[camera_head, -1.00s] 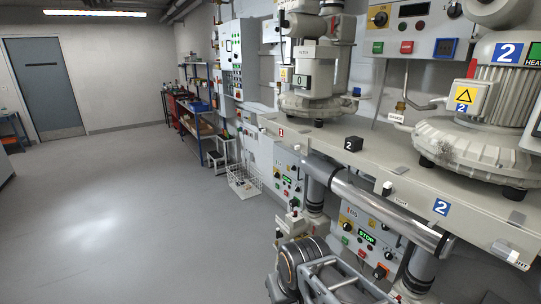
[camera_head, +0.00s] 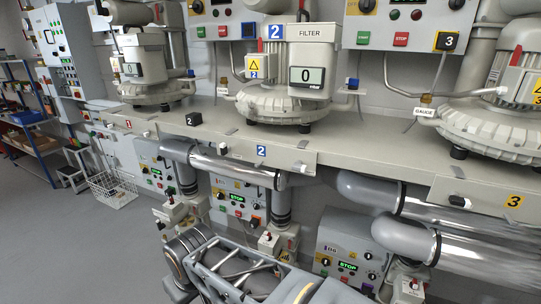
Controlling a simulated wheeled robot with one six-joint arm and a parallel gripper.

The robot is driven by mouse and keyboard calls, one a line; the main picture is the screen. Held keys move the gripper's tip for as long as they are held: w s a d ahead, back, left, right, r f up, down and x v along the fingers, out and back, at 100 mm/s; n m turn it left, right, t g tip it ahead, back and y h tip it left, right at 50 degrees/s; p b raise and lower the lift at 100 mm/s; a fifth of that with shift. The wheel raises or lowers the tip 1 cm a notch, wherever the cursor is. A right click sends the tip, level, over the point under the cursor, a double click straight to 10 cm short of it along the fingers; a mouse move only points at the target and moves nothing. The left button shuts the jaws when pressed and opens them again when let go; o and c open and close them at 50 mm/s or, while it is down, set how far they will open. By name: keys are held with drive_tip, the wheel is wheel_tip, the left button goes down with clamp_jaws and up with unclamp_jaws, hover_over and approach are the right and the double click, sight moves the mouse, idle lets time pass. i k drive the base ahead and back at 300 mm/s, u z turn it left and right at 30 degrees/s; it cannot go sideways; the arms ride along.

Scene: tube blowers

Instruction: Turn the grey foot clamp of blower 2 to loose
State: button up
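Blower 2 (camera_head: 265,102) stands on the long bench in the middle of the view, a ribbed pale housing with a blue "2" sign and a FILTER unit whose display reads 0. Its dark feet (camera_head: 305,128) rest on the bench top. A front plate (camera_head: 285,156) with a blue "2" label hangs below it. Small pale parts sit at that plate's upper right (camera_head: 302,144) and left end (camera_head: 221,148). I cannot tell which part is the grey foot clamp, or its setting. My arm shows at the bottom, but my gripper is not in view.
Blower 1 (camera_head: 135,62) stands to the left and blower 3 (camera_head: 480,125) to the right on the same bench (camera_head: 350,150). Grey pipes (camera_head: 235,168) and control boxes (camera_head: 348,250) lie below. Floor is open at lower left.

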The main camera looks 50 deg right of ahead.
sight(299, 167)
drive_tip(key=z, duration=0.65)
drive_tip(key=i, duration=0.45)
drive_tip(key=z, duration=0.75)
drive_tip(key=k, duration=0.5)
drive_tip(key=u, duration=1.9)
drive_tip(key=i, duration=1.05)
drive_tip(key=z, duration=2.2)
